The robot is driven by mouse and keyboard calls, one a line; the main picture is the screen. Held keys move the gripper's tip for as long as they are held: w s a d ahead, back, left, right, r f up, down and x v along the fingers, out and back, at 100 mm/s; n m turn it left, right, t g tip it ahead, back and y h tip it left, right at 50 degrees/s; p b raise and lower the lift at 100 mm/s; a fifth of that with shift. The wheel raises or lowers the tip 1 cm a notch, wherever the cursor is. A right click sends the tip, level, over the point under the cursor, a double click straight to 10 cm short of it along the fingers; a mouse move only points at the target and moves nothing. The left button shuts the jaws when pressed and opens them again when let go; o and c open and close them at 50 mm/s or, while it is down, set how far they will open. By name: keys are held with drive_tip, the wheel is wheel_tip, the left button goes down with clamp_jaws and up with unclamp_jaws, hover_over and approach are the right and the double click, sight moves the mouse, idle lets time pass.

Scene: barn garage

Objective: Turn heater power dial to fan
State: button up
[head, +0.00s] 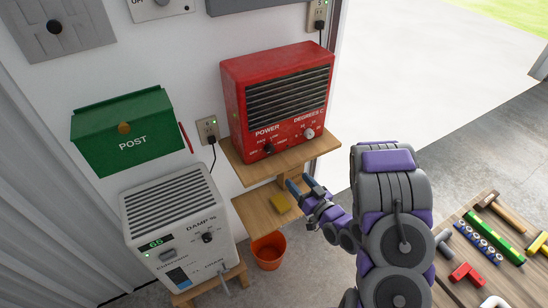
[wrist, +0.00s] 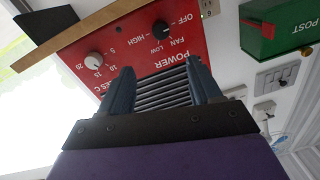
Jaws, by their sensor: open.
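The red heater (head: 245,125) stands on a wooden shelf against the wall, and its front panel shows upside down in the wrist view (wrist: 125,35). Its black power dial (head: 269,148) is at the lower left of the panel, with OFF, FAN, LOW and HIGH marks around it. The dial also shows in the wrist view (wrist: 161,27); I cannot tell clearly which mark it points to. A white degrees dial (head: 309,133) (wrist: 94,60) sits to its right in the head view. My gripper (head: 303,185) (wrist: 158,76) is open and empty, in front of the heater, apart from the dial.
A white dehumidifier (head: 178,225), green post box (head: 125,132) and orange bucket (head: 268,250) are to the left and below. Tools lie on a wooden surface (head: 470,292) at right.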

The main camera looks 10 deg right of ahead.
sight(272, 151)
drive_tip(key=b+x, duration=0.5)
drive_tip(key=x, duration=1)
drive_tip(key=shift+w+a, duration=0.2)
drive_tip(key=shift+w, duration=0.05)
drive_tip(key=c, duration=1)
drive_tip(key=shift+c, duration=0.2)
